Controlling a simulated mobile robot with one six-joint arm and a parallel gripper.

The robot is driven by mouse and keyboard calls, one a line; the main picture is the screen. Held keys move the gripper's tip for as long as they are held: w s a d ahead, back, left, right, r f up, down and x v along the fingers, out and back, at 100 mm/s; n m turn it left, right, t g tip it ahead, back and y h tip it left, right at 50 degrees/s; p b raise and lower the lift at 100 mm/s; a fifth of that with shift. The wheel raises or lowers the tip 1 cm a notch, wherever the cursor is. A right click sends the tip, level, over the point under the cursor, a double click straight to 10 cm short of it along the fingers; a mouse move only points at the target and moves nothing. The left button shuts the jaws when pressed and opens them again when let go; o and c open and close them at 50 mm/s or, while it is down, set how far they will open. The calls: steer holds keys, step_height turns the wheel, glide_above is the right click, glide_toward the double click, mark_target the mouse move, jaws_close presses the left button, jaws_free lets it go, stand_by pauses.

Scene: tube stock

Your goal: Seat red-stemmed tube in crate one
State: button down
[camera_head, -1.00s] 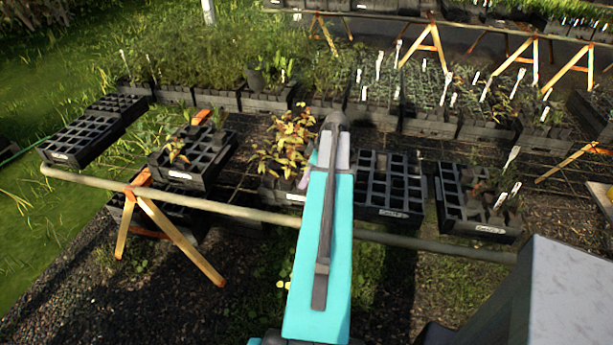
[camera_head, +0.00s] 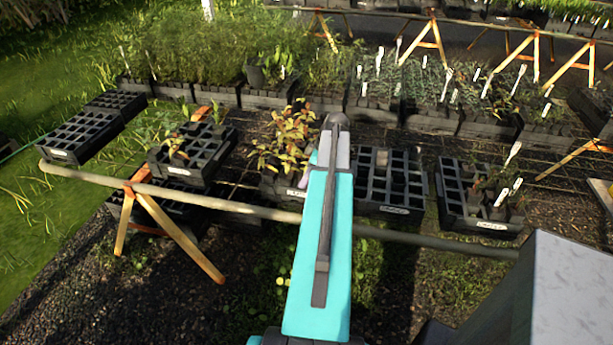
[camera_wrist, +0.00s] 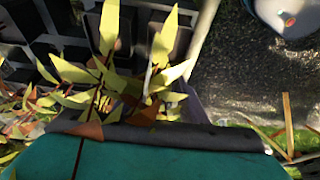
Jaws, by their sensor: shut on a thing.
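My gripper (camera_wrist: 205,112) shows only in part at the lower edge of the wrist view, and in the head view my teal arm covers most of it. Yellow-orange foliage (camera_head: 285,138) shows just left of the arm tip in the head view. Black crates with square cells stand along the near bench: one at centre right (camera_head: 421,187), one at right (camera_head: 447,205), one at left (camera_head: 152,160). Their labels are too small to read.
Another empty-celled crate (camera_head: 75,137) stands at the far left. A pale rail (camera_head: 235,209) runs along the bench front on orange trestle legs (camera_head: 180,240). Full crates of seedlings (camera_head: 270,100) with white tags line the back. A grey block (camera_head: 570,290) fills the lower right.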

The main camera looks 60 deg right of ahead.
steer(key=shift+f, duration=0.25)
steer(key=c, duration=1)
jaws_free()
steer(key=shift+b, duration=0.3)
steer(key=shift+b+v, duration=1.4)
steer(key=shift+v, duration=5.6)
steer(key=shift+a, duration=0.1)
